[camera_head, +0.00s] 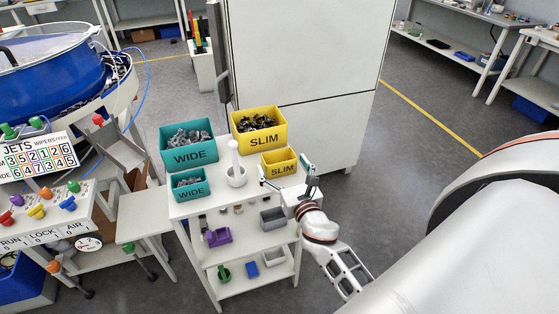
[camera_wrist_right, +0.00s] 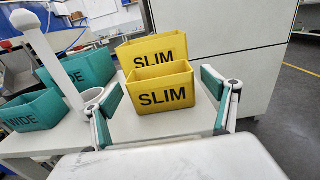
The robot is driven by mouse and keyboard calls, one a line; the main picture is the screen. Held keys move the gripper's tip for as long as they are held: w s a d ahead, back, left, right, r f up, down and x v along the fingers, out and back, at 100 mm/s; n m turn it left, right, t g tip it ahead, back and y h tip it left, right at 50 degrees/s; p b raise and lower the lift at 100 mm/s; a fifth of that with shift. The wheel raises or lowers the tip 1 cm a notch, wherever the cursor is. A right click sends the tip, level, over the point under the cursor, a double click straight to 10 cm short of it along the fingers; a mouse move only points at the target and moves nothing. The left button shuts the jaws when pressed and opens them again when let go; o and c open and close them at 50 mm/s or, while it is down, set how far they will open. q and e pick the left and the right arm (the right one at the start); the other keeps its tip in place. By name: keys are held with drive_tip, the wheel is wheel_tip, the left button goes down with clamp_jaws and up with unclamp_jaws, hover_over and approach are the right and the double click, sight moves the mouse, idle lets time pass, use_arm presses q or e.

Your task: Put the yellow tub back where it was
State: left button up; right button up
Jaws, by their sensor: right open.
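In the right wrist view the small tub (camera_wrist_right: 163,97) is straight ahead, in front of the large yellow SLIM tub (camera_wrist_right: 150,52). My right gripper (camera_head: 286,175) is open at the tub's near side. In the wrist view its teal-padded fingers (camera_wrist_right: 163,88) are spread to the tub's left and right, with visible gaps. My left gripper is not in view.
The large yellow tub (camera_head: 259,128) holds dark parts. Large (camera_head: 188,156) and small (camera_head: 189,187) teal WIDE tubs hold grey parts. A white mortar with pestle (camera_head: 235,175) stands close left of the small yellow tub. A white cabinet (camera_head: 306,60) rises behind. The stand's top front is clear.

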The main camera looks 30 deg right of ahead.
drive_tip(key=b+v, duration=0.2)
drive_tip(key=v, duration=0.6)
drive_tip(key=s+a+f+m+g+y, duration=0.3)
drive_tip(key=s+a+f+m, duration=0.4)
drive_tip(key=f+m, duration=0.4)
drive_tip(key=s+a+f+m+g+y, duration=0.3)
drive_tip(key=s+a+f+m, duration=0.4)
drive_tip(key=m, duration=1.1)
wheel_tip(320, 180, down, 4)
drive_tip(key=shift+s+a+f+g+y, duration=0.15)
drive_tip(key=shift+g+y, duration=0.15)
drive_tip(key=shift+y, duration=0.3)
